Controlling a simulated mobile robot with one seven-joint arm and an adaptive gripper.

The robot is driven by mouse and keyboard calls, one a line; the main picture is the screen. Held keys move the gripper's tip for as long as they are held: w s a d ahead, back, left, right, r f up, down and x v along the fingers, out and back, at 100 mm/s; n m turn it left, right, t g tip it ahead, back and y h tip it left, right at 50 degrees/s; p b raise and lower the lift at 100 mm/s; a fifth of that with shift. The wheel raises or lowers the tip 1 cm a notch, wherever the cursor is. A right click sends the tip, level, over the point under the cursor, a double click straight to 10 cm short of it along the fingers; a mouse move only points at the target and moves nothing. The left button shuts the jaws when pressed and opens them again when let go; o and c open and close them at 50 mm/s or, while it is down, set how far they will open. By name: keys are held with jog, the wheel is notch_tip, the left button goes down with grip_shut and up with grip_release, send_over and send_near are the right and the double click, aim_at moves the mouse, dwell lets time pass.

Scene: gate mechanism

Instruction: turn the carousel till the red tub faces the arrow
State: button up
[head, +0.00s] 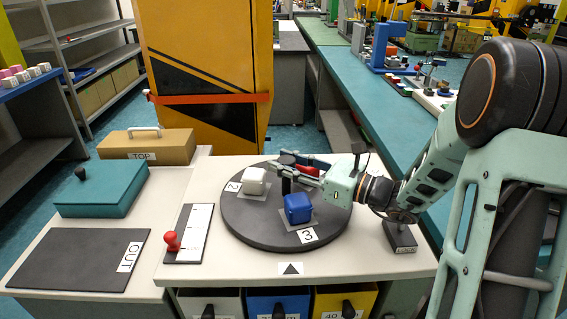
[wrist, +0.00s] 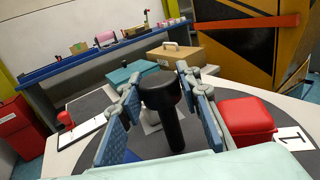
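The dark round carousel (head: 240,222) stands on the pale bench. The blue tub (head: 298,208), by label 3, is at its front, nearest the black arrow (head: 291,269). The white tub (head: 255,181), by label 2, is at the back left. The red tub (head: 308,168) is at the back right, partly hidden by my gripper; it shows in the wrist view (wrist: 243,122) by label 1. A black knobbed post (wrist: 161,92) rises from the carousel. My gripper (wrist: 165,108) is open, with its fingers on either side of the post and gaps showing.
A LOCK block with a lever (head: 400,236) stands right of the carousel. A red-knobbed slider plate (head: 190,235) lies to its left. A teal box (head: 101,190), a dark OUT pad (head: 80,262) and a TOP case (head: 148,148) are further left. Bins sit below the front edge.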

jog(key=o, duration=0.4)
notch_tip(320, 180, up, 10)
dwell(0.5)
